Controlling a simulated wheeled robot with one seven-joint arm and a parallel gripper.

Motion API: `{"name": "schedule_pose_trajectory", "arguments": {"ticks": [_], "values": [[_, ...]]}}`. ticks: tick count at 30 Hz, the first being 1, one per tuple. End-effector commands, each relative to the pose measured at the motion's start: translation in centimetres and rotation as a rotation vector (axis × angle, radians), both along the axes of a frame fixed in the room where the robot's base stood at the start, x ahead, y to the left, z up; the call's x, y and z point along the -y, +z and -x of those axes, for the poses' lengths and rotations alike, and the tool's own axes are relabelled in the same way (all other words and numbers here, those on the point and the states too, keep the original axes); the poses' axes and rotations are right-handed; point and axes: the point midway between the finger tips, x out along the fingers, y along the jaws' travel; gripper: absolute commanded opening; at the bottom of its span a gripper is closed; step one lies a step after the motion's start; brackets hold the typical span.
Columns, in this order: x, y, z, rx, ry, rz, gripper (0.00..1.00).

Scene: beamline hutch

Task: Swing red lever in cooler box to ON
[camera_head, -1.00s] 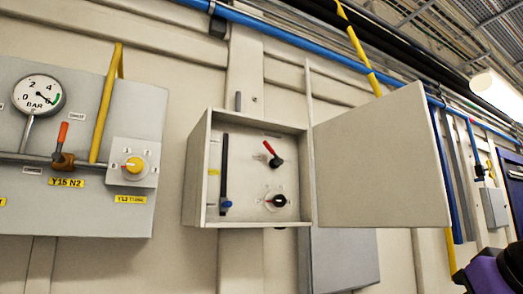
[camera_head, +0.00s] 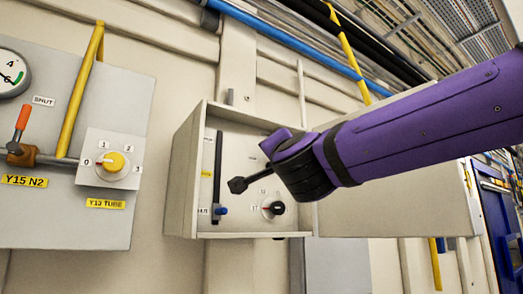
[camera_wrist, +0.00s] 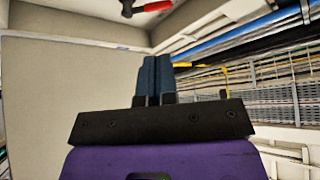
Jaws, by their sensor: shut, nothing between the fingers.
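The cooler box (camera_head: 186,165) is an open, shallow, pale box on the wall. My purple arm reaches across it from the right. My gripper (camera_head: 237,185) is shut and empty, its dark tip in front of the box's opening. In the wrist view the closed fingers (camera_wrist: 153,62) point upward in the picture. The red lever (camera_wrist: 153,6), with a black end, shows at the top edge there, apart from the fingertips.
The box's open door (camera_head: 410,212) stands to the right, partly behind my arm. To the left is a grey panel (camera_head: 60,225) with a yellow knob (camera_head: 114,162) and an orange-handled lever (camera_head: 22,118).

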Motion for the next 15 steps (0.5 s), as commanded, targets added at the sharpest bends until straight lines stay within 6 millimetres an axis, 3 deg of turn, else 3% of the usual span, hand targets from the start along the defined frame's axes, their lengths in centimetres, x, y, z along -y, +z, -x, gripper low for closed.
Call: {"name": "schedule_pose_trajectory", "arguments": {"ticks": [15], "values": [[-0.18,0.41,-0.5,0.004,-0.005,-0.013,0.0]]}}
